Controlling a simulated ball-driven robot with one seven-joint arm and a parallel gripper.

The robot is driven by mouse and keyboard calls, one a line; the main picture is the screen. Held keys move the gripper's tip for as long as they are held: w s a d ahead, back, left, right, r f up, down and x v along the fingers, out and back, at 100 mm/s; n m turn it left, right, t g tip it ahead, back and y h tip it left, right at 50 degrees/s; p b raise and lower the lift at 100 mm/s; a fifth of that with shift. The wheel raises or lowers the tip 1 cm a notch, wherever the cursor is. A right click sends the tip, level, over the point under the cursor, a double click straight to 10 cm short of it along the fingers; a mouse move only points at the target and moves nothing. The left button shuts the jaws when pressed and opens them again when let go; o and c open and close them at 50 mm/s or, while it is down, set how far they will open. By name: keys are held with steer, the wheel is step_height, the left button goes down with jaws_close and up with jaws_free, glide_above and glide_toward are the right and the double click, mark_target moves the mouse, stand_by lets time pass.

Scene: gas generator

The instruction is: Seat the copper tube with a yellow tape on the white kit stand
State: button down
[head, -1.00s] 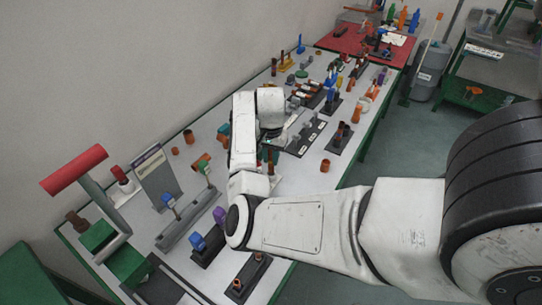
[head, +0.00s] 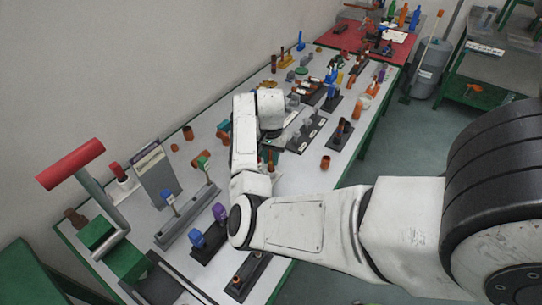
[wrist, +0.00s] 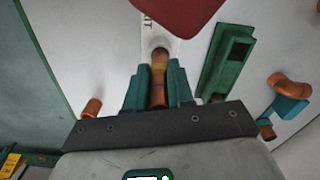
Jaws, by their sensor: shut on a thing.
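In the wrist view, my gripper (wrist: 157,75) has green fingers shut on the copper tube with a yellow tape (wrist: 158,90). The tube points away from the camera, between the two fingers. The white kit stand (wrist: 149,28) shows just beyond it as a white strip with part of a printed label. The tube's far end overlaps a pale round part of the stand; I cannot tell whether it is in, on or above it. In the head view, my arm hides most of the gripper and the stand.
A dark red object (wrist: 175,12) covers the top of the wrist view. A green slotted block (wrist: 226,60) and a copper elbow with a teal part (wrist: 290,95) lie to the right. A short copper piece (wrist: 92,107) stands left. Many fittings and holders crowd the table in the head view.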

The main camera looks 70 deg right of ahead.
steer(key=shift+f+b, duration=0.5)
steer(key=shift+f, duration=0.6)
steer(key=c, duration=0.9)
jaws_free()
steer(key=shift+r, duration=0.1)
step_height(320, 180, up, 11)
steer(key=shift+f+b, duration=0.2)
steer(key=shift+b, duration=0.35)
